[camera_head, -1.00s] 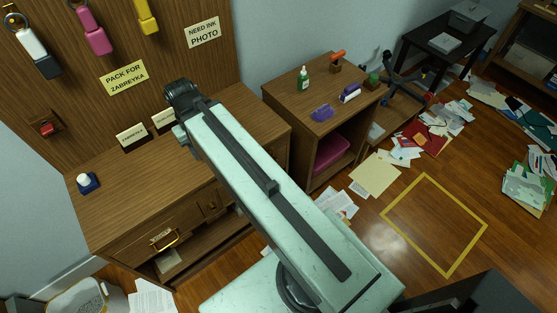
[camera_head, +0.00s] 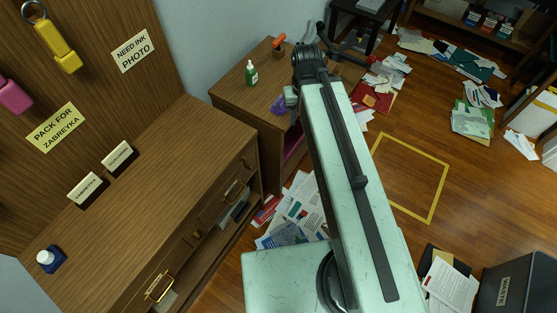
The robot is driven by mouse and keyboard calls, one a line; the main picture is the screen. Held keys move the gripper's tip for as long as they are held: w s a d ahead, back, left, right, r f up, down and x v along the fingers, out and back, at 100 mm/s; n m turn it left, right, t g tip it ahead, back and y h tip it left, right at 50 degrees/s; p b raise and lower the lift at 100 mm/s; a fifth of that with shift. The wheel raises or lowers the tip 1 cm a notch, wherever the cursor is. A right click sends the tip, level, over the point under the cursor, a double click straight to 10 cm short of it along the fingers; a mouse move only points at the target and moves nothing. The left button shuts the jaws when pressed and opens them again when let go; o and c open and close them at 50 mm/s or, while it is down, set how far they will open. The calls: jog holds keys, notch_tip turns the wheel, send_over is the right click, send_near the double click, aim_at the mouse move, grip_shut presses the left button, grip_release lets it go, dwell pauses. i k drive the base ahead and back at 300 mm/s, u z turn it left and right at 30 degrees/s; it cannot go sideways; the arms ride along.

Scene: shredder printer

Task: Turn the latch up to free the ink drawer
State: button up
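The wooden desk (camera_head: 160,170) fills the left and middle. I cannot read which drawer is the ink drawer. My pale green arm reaches upward to the right of the desk, its far joint in front of the side cabinet (camera_head: 252,105).
A blue-based white item (camera_head: 49,258) and two name cards (camera_head: 88,188) stand on the desk. A green bottle (camera_head: 251,73) stands on the side cabinet. Papers (camera_head: 298,212) litter the floor beside the desk. A black waste bin (camera_head: 510,285) is at the lower right.

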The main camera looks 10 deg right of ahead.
aim_at(243, 158)
jog(key=z, duration=0.3)
jog(key=k, duration=1.55)
jog(key=u, duration=1.55)
jog(key=i, duration=0.5)
jog(key=z, duration=0.1)
